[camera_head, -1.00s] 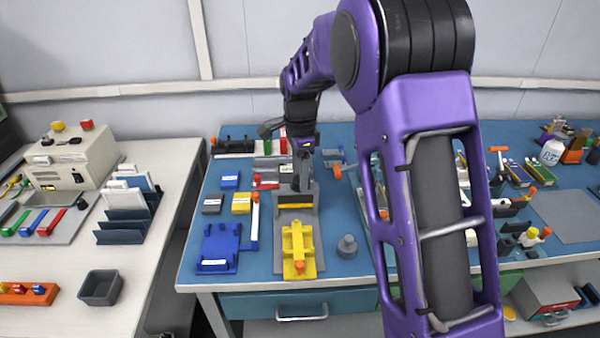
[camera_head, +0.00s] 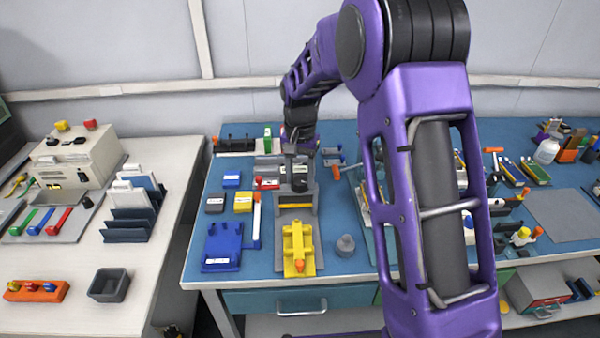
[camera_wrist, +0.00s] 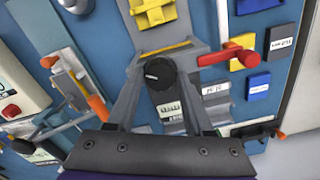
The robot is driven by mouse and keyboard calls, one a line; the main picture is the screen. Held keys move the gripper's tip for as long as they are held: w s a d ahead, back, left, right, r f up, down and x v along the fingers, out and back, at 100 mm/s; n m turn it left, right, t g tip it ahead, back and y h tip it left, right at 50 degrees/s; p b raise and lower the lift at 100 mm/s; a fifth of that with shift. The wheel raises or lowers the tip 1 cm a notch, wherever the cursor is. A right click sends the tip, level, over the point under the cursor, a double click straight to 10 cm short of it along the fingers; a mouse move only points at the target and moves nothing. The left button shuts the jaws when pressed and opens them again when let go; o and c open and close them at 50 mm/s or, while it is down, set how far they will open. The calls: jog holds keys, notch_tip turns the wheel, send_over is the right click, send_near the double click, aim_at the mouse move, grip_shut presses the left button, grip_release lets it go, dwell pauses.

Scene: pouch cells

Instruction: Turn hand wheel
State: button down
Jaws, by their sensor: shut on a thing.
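The hand wheel looks like a small black round knob (camera_wrist: 160,73) with a pale mark on its face, on top of a grey press-like fixture (camera_head: 295,250). In the head view the black knob (camera_head: 299,184) shows just below my gripper (camera_head: 297,170). In the wrist view my gripper (camera_wrist: 160,78) has one finger on each side of the knob, shut on it. The fixture also carries a yellow slide (camera_head: 298,240), which shows at the top of the wrist view (camera_wrist: 155,12). The fingertips' contact is partly hidden in the head view.
A red-handled lever (camera_wrist: 228,54) stands close beside the knob. Blue (camera_head: 232,179) and yellow (camera_head: 243,202) blocks, a blue fixture (camera_head: 222,247) and a grey weight-like piece (camera_head: 345,245) surround the fixture. My arm hides part of the blue table (camera_head: 265,262).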

aim_at(300, 180)
jog(key=n+p, duration=0.1)
jog(key=n, duration=0.5)
jog(key=shift+r, duration=0.1)
jog(key=n+p, duration=0.1)
jog(key=n, duration=0.5)
jog(key=shift+p, duration=0.4)
jog(key=shift+c, duration=1.4)
grip_release()
notch_tip(300, 180, up, 17)
jog(key=p, duration=0.1)
jog(key=shift+r, duration=0.15)
